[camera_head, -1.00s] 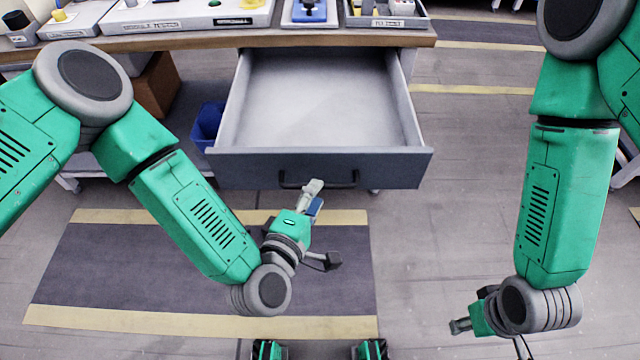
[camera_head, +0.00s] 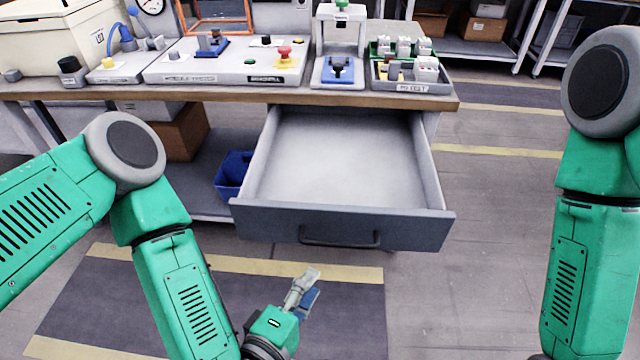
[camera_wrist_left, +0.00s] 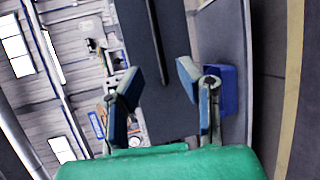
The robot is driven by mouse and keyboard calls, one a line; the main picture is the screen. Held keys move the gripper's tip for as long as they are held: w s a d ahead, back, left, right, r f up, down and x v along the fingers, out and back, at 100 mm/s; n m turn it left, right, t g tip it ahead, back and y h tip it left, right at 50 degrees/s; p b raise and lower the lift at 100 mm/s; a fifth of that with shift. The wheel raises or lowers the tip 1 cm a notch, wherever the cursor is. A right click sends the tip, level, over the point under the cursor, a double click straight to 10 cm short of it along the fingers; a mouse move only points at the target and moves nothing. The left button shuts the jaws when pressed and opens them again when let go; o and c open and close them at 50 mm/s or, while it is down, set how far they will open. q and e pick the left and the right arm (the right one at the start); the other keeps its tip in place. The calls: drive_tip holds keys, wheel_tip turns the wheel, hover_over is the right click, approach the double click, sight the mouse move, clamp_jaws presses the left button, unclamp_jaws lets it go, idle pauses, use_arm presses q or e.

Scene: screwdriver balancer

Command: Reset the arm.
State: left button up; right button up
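My left gripper (camera_head: 308,290) is in front of and below the drawer's handle (camera_head: 340,243), apart from it. In the left wrist view its two blue-padded fingers (camera_wrist_left: 160,90) stand well apart with nothing between them, so it is open. The grey drawer (camera_head: 345,222) under the workbench is pulled out, and its inside looks empty. A dark panel, likely the drawer's front (camera_wrist_left: 170,60), shows beyond the fingers in the wrist view. My right arm hangs at the right edge of the head view, its gripper out of frame below.
The wooden workbench (camera_head: 190,95) carries a control panel with buttons (camera_head: 220,72), a small press-like stand (camera_head: 338,68) and a parts tray (camera_head: 410,85). A blue bin (camera_head: 232,172) and a brown box (camera_head: 186,132) sit beneath it. The floor right of the drawer is clear.

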use_arm(q)
drive_tip(key=s+a+f+m+g+y, duration=0.2)
drive_tip(key=s+a+f+m+g, duration=0.5)
drive_tip(key=a+f+m+g, duration=0.3)
drive_tip(key=s+a+f+m+g+y, duration=0.1)
drive_tip(key=s+a+m+g+y, duration=0.1)
drive_tip(key=a, duration=0.5)
drive_tip(key=s+a+f+m+g+y, duration=0.1)
drive_tip(key=s+a+m+g+y, duration=0.1)
drive_tip(key=s+a, duration=0.3)
drive_tip(key=shift+a+m, duration=0.5)
drive_tip(key=shift+a, duration=0.4)
